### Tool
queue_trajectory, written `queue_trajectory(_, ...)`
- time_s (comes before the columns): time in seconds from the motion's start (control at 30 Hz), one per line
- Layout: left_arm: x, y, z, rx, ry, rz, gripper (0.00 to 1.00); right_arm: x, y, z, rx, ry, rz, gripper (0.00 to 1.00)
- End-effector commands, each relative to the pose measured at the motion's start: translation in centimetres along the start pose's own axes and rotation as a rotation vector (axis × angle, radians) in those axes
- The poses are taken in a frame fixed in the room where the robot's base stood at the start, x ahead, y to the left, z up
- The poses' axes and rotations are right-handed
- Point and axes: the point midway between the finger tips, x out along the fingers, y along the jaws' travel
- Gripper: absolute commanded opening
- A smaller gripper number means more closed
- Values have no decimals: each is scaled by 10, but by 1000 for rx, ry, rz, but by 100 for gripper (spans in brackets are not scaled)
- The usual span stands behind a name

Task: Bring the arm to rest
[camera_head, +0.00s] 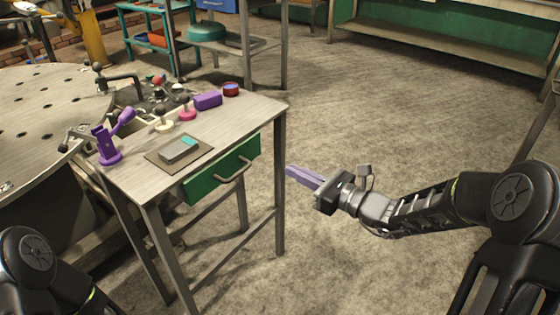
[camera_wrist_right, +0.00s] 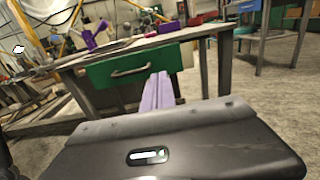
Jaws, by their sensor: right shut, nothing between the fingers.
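My right gripper (camera_head: 303,176) is in the middle of the head view, its purple fingers shut together with nothing between them. It is held in the air just right of the small table's legs, apart from the table. In the right wrist view the closed fingers (camera_wrist_right: 156,93) point toward the table's green drawer (camera_wrist_right: 130,66). The right arm comes in from the right edge, bent at the elbow. On the left, only part of my left arm shows in the head view; its gripper is out of view.
The small table (camera_head: 235,119) carries a purple lever stand (camera_head: 110,150), a grey device (camera_head: 180,150) on a mat, a purple block (camera_head: 208,100) and a red-blue round piece (camera_head: 231,89). A round perforated table (camera_head: 40,100) stands left. Floor (camera_head: 400,110) behind my right arm is clear.

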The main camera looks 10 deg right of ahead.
Motion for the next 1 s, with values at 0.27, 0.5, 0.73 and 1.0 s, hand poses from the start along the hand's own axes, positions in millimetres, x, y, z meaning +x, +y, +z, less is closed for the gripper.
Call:
queue_trajectory(0.27,-2,1,1,1,-3,1,58,-11,0,0,0,0,0,0)
queue_trajectory(0.5,-2,1,1,1,-3,1,58,-11,0,0,0,0,0,0)
queue_trajectory(0.73,-2,1,1,1,-2,1,58,-11,-2,-13,-35,50,-6,0)
queue_trajectory(1.0,-1,1,1,1,-2,1,58,-42,42,-134,-309,484,196,0)
